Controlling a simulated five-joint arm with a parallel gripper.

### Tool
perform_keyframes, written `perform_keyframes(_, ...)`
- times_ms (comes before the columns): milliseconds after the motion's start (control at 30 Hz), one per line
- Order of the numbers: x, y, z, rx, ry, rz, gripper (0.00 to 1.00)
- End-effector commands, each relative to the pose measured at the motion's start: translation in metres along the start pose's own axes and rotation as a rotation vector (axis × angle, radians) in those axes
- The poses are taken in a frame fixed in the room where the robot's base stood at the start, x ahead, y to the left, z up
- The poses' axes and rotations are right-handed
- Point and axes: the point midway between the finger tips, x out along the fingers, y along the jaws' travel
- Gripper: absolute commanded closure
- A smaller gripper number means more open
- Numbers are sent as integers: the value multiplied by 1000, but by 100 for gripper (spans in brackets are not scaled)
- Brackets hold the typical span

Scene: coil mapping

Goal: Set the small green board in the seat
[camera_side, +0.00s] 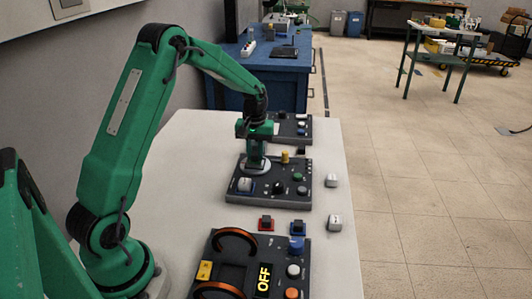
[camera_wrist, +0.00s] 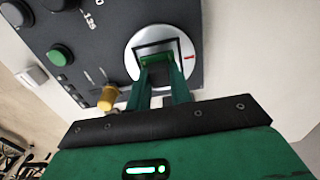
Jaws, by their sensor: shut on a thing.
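My gripper (camera_side: 256,160) points down at the round white disc (camera_side: 244,168) on the middle dark panel. In the wrist view, its green fingers (camera_wrist: 158,72) reach into a dark square frame on the white disc (camera_wrist: 186,43), which has a red mark at one side. My gripper is shut on a small green piece (camera_wrist: 157,59) there, apparently the small green board. It blends with the fingers, and its lower part is hidden. I cannot tell whether it rests in the square opening, apparently the seat.
The middle panel (camera_side: 270,190) has several buttons and a yellow knob (camera_side: 285,157); the knob also shows in the wrist view (camera_wrist: 107,97). A nearer panel has an OFF display (camera_side: 263,281) and brown arches.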

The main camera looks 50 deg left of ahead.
Motion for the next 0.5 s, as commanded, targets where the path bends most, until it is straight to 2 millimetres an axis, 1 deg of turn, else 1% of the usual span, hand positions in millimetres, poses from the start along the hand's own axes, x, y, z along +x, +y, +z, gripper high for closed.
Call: perform_keyframes(500,4,0,0,0,0,0,100)
